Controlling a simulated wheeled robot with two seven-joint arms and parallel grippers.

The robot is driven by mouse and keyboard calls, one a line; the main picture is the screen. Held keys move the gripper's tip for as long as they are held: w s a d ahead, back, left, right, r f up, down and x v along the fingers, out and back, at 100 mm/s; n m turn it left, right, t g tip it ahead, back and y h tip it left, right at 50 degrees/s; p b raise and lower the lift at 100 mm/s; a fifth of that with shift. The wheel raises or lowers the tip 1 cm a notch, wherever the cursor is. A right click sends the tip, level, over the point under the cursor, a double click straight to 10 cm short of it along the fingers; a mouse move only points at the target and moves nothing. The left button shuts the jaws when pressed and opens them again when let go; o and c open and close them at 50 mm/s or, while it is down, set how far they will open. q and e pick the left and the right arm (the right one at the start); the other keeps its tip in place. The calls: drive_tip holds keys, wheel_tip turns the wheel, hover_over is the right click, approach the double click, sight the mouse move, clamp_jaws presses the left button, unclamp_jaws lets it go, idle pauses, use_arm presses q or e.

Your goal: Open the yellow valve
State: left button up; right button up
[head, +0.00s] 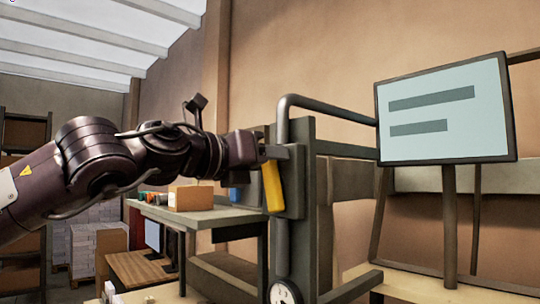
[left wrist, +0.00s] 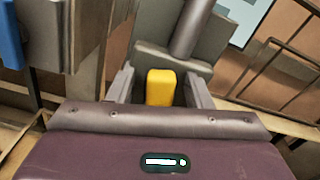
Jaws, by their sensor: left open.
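The yellow valve handle (head: 272,187) hangs down, slightly tilted, on a grey pipe (head: 283,130) that runs up a grey frame. My left gripper (head: 270,150) is at the upper part of the handle in the head view, and partly hides where it joins the pipe. In the left wrist view the yellow handle (left wrist: 160,87) lies between the two fingers of my left gripper (left wrist: 160,90). The fingers are open, one on each side, with a visible gap to the handle. My right gripper is not in view.
A round gauge (head: 284,293) sits low on the pipe. A screen on a post (head: 445,108) stands to the right. A shelf table (head: 205,215) with a cardboard box (head: 190,198) stands behind my left arm. A blue object (left wrist: 10,35) shows at the wrist view's left edge.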

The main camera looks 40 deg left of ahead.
use_arm(q)
drive_tip(key=shift+s, duration=0.1)
drive_tip(key=shift+c, duration=1.2)
drive_tip(key=c, duration=0.7)
drive_tip(key=shift+d+f+m+b, duration=0.15)
drive_tip(key=shift+d+m+b, duration=0.05)
drive_tip(key=shift+m+b, duration=0.6)
drive_tip(key=shift+c, duration=0.2)
drive_tip(key=shift+d+r+m, duration=0.2)
drive_tip(key=shift+d+m, duration=0.1)
drive_tip(key=shift+m, duration=0.4)
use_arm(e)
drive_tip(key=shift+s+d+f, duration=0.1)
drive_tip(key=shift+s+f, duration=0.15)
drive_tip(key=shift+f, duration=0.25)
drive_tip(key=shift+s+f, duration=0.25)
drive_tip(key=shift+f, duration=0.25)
use_arm(q)
drive_tip(key=o, duration=1)
